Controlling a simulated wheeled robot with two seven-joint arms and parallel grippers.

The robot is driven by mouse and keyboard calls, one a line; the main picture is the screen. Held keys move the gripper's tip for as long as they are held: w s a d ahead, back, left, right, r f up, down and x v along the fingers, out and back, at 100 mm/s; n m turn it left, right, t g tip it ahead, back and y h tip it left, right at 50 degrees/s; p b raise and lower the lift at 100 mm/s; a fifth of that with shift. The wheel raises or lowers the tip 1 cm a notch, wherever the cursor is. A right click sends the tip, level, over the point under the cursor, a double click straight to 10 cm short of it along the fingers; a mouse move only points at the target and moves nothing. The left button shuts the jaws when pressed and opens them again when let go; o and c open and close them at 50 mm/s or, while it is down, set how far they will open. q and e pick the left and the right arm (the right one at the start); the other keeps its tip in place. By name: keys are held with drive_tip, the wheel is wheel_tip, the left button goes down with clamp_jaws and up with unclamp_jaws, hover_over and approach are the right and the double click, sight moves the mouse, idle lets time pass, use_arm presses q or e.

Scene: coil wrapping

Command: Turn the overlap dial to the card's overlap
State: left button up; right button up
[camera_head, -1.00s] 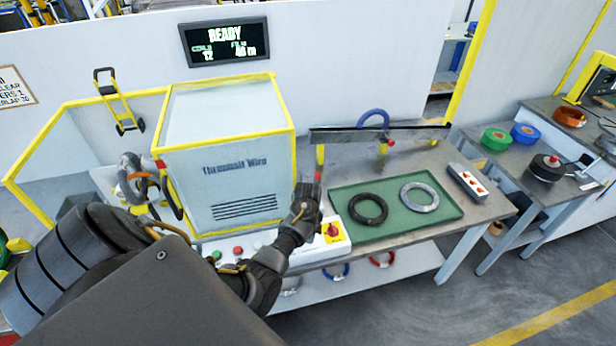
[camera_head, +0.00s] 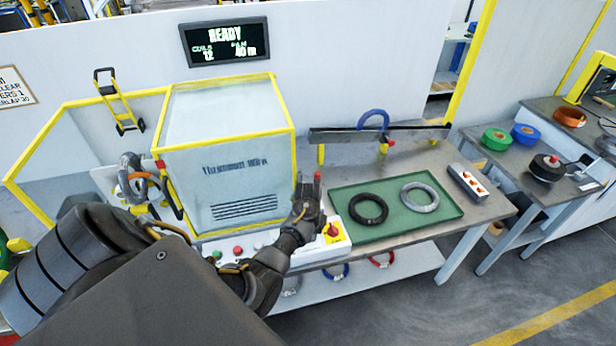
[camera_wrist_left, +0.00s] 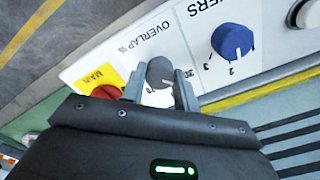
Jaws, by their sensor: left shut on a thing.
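The overlap dial is a grey knob (camera_wrist_left: 160,72) under the label "OVERLAP %" in the left wrist view. My left gripper (camera_wrist_left: 160,88) is shut on it, a finger on either side. The fingers hide part of the dial's scale. In the head view my left gripper (camera_head: 308,190) is over the right part of the white control panel (camera_head: 325,252), and the dial is hidden there. My right gripper is not in view.
A blue layers knob (camera_wrist_left: 232,40) is beside the overlap dial, and a red knob on a yellow plate (camera_head: 336,233) is on its other side. A green tray (camera_head: 395,219) with a black and a grey coil lies to the right. The wrapping machine (camera_head: 225,160) stands behind the panel.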

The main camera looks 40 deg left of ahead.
use_arm(q)
drive_tip(key=shift+n, duration=2)
drive_tip(key=o, duration=1)
